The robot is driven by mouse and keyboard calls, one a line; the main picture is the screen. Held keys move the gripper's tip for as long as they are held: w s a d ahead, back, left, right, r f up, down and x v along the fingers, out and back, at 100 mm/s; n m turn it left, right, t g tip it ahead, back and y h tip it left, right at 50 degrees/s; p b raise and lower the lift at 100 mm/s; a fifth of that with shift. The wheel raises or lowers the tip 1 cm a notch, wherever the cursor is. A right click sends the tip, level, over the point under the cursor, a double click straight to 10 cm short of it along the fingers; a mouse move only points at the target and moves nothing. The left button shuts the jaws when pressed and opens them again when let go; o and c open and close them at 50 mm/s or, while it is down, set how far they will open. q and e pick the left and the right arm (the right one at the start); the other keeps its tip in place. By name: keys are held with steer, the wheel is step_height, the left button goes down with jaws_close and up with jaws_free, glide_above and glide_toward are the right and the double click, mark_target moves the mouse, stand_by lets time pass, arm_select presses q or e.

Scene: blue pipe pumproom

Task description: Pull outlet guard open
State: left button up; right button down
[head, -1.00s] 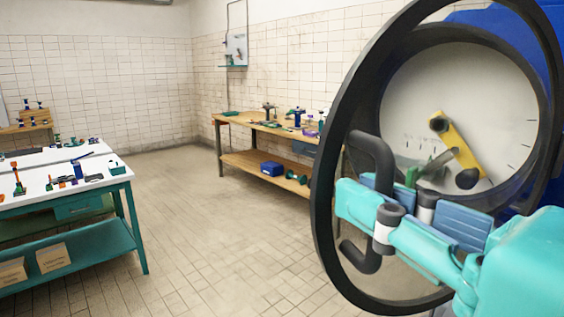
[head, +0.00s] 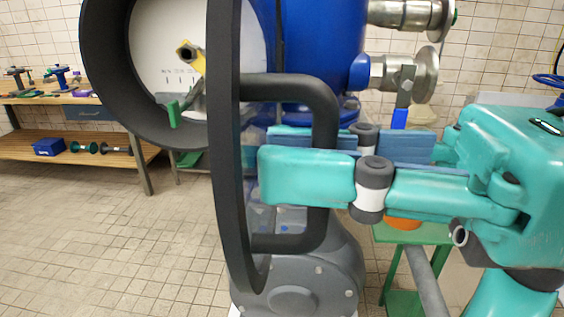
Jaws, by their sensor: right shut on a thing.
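The outlet guard is a dark round ring frame (head: 226,150) with a clear pane, now seen nearly edge-on. It stands swung away from the round dark housing (head: 105,85), whose white dial face (head: 165,45) carries a yellow lever (head: 190,56). A black U-shaped handle (head: 325,112) sticks out from the ring's right side. My right gripper (head: 290,165) comes in from the right, its teal fingers shut around the upright bar of the handle. The bar is partly hidden behind the near finger. My left gripper is not in view.
A blue tank (head: 318,45) with metal pipe fittings (head: 405,75) stands behind the guard. A grey pump body (head: 300,275) sits below. A green stand (head: 415,235) is at the right. A wooden workbench (head: 60,147) is at the left, with clear tiled floor before it.

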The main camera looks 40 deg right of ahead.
steer(key=c, duration=1.2)
jaws_free()
steer(key=shift+r, duration=4.95)
